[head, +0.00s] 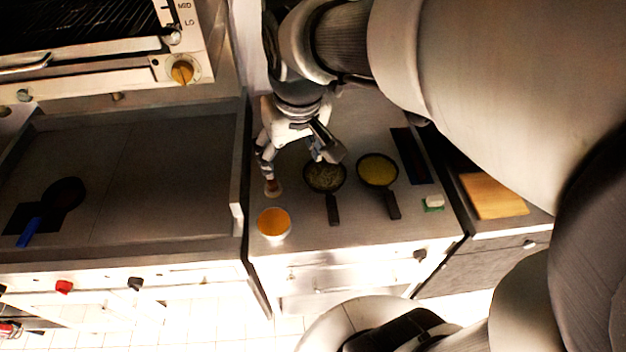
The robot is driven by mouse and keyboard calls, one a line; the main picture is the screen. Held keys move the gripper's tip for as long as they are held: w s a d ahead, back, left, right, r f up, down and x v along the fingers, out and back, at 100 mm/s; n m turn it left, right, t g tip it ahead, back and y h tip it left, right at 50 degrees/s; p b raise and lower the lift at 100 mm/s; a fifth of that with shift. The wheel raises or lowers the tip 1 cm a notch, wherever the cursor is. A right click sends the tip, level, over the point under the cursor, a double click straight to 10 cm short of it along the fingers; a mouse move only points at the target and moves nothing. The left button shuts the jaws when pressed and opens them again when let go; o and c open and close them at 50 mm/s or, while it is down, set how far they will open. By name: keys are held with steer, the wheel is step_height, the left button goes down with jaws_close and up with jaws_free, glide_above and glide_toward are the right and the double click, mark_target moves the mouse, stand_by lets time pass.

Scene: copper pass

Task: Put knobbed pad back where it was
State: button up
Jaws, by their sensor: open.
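A small pale pad with a brownish knob-like top (273,188), which looks like the knobbed pad, is on the grey counter (300,236) left of the two pans. My gripper (301,164) reaches down from above with its fingers spread. One finger is just above the small pad in the picture; I cannot tell whether they touch. The other finger is over the rim of the left pan (325,178). Nothing shows held between the fingers.
An orange-filled bowl (274,223) stands at the front left. A pan with yellow contents (377,171), a dark strip (408,155) and a white block on green (434,202) are to the right. A wooden board (493,196) lies far right.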

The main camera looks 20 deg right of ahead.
steer(key=s+t, duration=0.1)
steer(key=s, duration=1.4)
steer(key=shift+s+r, duration=0.3)
step_height(320, 180, down, 6)
steer(key=b, duration=0.5)
steer(key=shift+r+b, duration=0.1)
steer(key=shift+b, duration=0.3)
